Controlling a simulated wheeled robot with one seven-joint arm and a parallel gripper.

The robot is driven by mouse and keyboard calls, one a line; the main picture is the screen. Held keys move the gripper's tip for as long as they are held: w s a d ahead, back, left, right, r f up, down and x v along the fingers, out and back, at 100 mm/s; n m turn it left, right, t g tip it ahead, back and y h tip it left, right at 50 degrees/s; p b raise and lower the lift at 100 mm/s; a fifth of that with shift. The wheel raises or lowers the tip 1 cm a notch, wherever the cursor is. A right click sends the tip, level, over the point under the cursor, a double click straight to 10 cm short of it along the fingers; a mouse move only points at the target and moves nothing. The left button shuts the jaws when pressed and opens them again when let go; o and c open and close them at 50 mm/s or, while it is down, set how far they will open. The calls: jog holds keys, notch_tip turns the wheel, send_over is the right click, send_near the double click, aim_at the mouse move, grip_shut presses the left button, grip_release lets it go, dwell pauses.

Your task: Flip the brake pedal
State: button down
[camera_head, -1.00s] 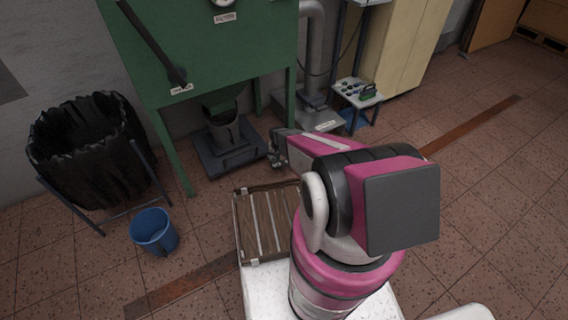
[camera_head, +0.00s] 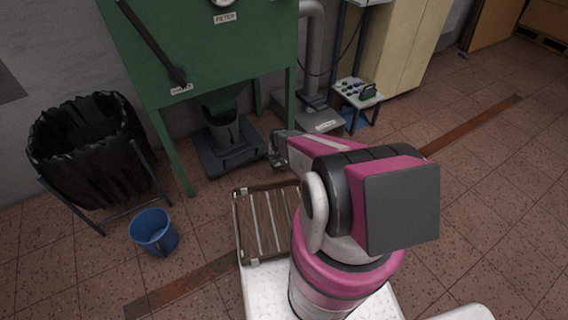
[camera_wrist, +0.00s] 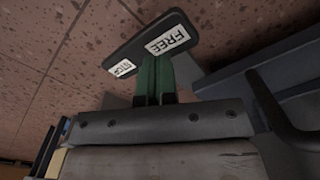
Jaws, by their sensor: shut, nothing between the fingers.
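Contact I cannot tell. In the head view my gripper (camera_head: 277,160) is low, just right of the dark low platform (camera_head: 207,167). The pedal is not distinguishable there.
A blue bucket (camera_head: 153,229) and black bag bin (camera_head: 88,150) stand left. A small control stand (camera_head: 357,92) is behind right.

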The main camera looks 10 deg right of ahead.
jog(key=shift+f, duration=1.75)
dwell(1.0)
jog(key=shift+r, duration=0.15)
jog(key=shift+r, duration=3.4)
jog(key=s+r, duration=0.7)
jog(key=r, duration=0.5)
jog(key=s+r+n, duration=0.1)
jog(key=s+r, duration=0.6)
jog(key=r, duration=0.6)
jog(key=s+r+n, duration=0.1)
jog(key=s+r, duration=0.6)
jog(key=r, duration=0.6)
jog(key=shift+s, duration=0.15)
